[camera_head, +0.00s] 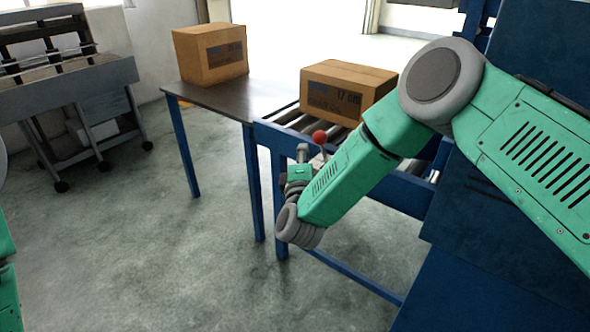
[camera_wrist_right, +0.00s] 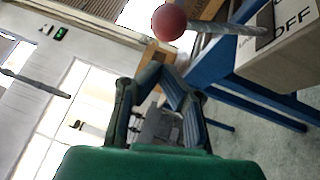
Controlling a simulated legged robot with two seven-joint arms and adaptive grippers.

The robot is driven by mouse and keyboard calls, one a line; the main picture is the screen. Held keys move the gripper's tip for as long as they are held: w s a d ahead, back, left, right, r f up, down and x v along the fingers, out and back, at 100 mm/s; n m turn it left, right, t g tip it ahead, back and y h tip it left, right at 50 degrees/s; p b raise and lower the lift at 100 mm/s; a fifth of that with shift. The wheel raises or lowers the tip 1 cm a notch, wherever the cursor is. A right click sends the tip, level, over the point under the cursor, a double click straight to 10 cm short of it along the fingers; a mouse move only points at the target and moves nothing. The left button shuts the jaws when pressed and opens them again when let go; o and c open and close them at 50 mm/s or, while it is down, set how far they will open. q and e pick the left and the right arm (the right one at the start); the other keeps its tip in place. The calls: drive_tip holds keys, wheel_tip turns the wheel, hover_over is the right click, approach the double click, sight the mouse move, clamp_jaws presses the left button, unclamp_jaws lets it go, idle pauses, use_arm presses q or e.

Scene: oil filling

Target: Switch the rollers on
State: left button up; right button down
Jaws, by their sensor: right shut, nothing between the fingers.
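The roller switch is a lever with a red ball knob (camera_head: 320,136) at the front rail of the roller conveyor. In the right wrist view the red knob (camera_wrist_right: 169,22) sits on a metal rod (camera_wrist_right: 228,28) that leads to a box marked OFF (camera_wrist_right: 292,45). My right gripper (camera_wrist_right: 162,68) is shut and empty, with its fingertips together a little below the knob in that view and apart from it. In the head view my right gripper (camera_head: 299,160) is beside the lever, partly hidden by its own wrist. My left gripper is out of view.
A cardboard box (camera_head: 345,92) lies on the rollers and another (camera_head: 211,54) stands on the dark table (camera_head: 232,97). The conveyor's blue frame (camera_head: 262,133) is close to my right arm. A grey wheeled rack (camera_head: 66,80) stands at left. The floor in front is clear.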

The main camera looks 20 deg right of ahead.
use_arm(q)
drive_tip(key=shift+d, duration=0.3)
use_arm(e)
drive_tip(key=shift+w+d+r, duration=0.1)
drive_tip(key=shift+w+d, duration=0.1)
drive_tip(key=shift+d, duration=0.4)
drive_tip(key=shift+w+d+r, duration=0.1)
drive_tip(key=shift+w+d, duration=0.1)
drive_tip(key=shift+d, duration=0.35)
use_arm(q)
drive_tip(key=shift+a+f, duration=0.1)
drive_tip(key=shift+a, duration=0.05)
use_arm(e)
drive_tip(key=shift+a, duration=0.2)
